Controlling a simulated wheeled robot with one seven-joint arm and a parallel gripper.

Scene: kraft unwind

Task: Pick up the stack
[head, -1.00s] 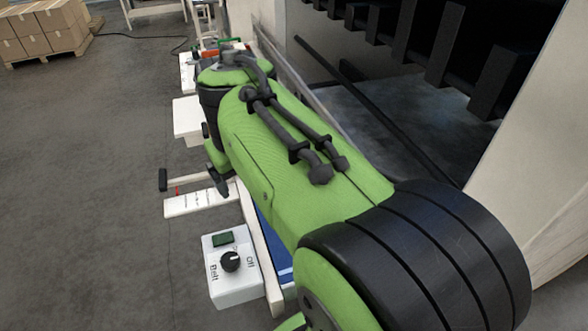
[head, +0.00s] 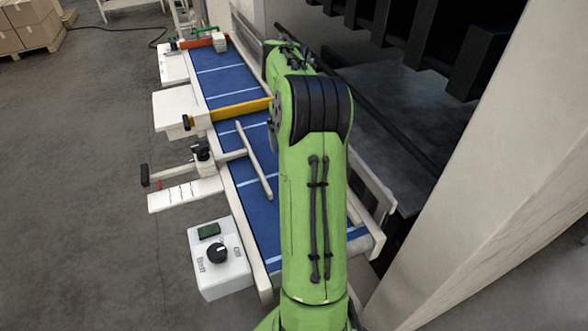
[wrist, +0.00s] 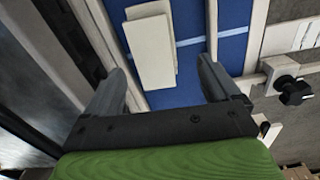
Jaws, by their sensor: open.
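The stack (wrist: 150,50) shows in the wrist view as flat, cream-white pieces lying slightly offset on the blue belt (wrist: 187,20). My gripper (wrist: 162,72) is open, with its two grey fingers spread apart. In the head view my green arm reaches over the belt (head: 222,85) and hides both the gripper and the stack.
A yellow bar (head: 240,110) crosses the belt, and a pale guide rod (head: 254,160) lies over it. A control box (head: 222,262) with a black knob stands at the near left. A dark machine opening (head: 390,120) and pale panel (head: 470,190) are to the right.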

